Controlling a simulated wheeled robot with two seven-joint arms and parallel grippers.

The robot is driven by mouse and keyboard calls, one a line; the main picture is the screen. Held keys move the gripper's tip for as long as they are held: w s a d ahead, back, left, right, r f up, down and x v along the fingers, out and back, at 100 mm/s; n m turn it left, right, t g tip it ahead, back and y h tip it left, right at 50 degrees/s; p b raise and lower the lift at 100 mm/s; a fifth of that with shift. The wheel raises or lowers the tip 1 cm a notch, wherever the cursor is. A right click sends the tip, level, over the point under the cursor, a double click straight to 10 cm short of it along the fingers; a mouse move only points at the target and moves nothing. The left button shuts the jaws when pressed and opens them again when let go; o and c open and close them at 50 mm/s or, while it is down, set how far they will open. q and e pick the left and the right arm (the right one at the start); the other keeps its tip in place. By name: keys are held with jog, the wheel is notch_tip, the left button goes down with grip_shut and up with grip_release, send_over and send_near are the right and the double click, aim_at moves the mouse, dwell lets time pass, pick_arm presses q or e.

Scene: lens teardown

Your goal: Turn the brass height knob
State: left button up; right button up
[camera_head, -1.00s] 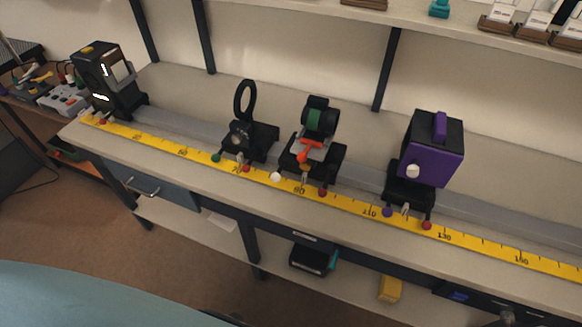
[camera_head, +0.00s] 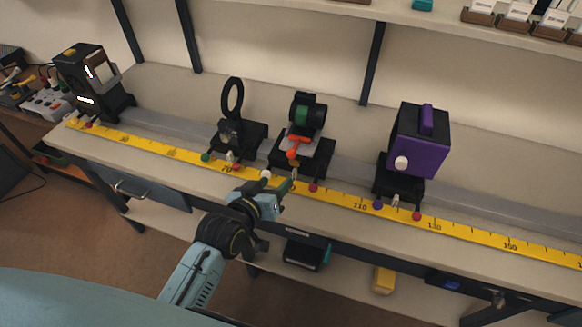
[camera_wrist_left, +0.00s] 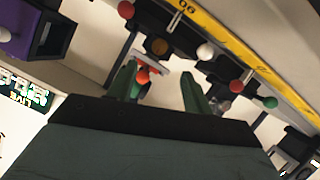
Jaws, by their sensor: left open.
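The brass height knob (camera_head: 295,162) is a small brown-gold knob on the front of the middle carriage (camera_head: 318,158), which carries a green-faced lens. The knob also shows in the left wrist view (camera_wrist_left: 160,46), just beyond the orange-red part (camera_wrist_left: 143,74). My left gripper (camera_head: 283,184) is in front of this carriage, over the bench's front edge and ruler. In the left wrist view its two green fingers (camera_wrist_left: 160,82) are apart, with the orange-red part near one finger. The knob is not between the fingers as far as I can tell. My right gripper is out of view.
A white ball knob (camera_head: 266,174) and a red one (camera_head: 313,188) stand close to the gripper. A ring-holder carriage (camera_head: 240,135) is to the left, a purple box (camera_head: 424,142) to the right. A yellow ruler (camera_head: 340,195) runs along the bench front.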

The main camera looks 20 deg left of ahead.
aim_at(294, 164)
pick_arm(q)
jog(key=b+x, duration=0.1)
jog(key=x, duration=0.9)
jog(key=shift+w+f+b, duration=0.1)
jog(key=shift+w+b, duration=0.05)
jog(key=shift+b, duration=0.2)
jog(key=c, duration=1)
jog(key=shift+o, duration=0.2)
jog(key=shift+d+m+y+p, duration=0.1)
jog(key=shift+m+y+p, duration=0.35)
jog(key=shift+p, duration=0.35)
jog(key=shift+d+m+y+p, duration=0.1)
jog(key=shift+m+y+p, duration=0.15)
jog(key=shift+m+p, duration=0.25)
jog(key=shift+m+y, duration=0.6)
jog(key=shift+m, duration=0.15)
jog(key=shift+m+y+b, duration=0.4)
jog(key=shift+m+y, duration=0.2)
jog(key=shift+m, duration=0.3)
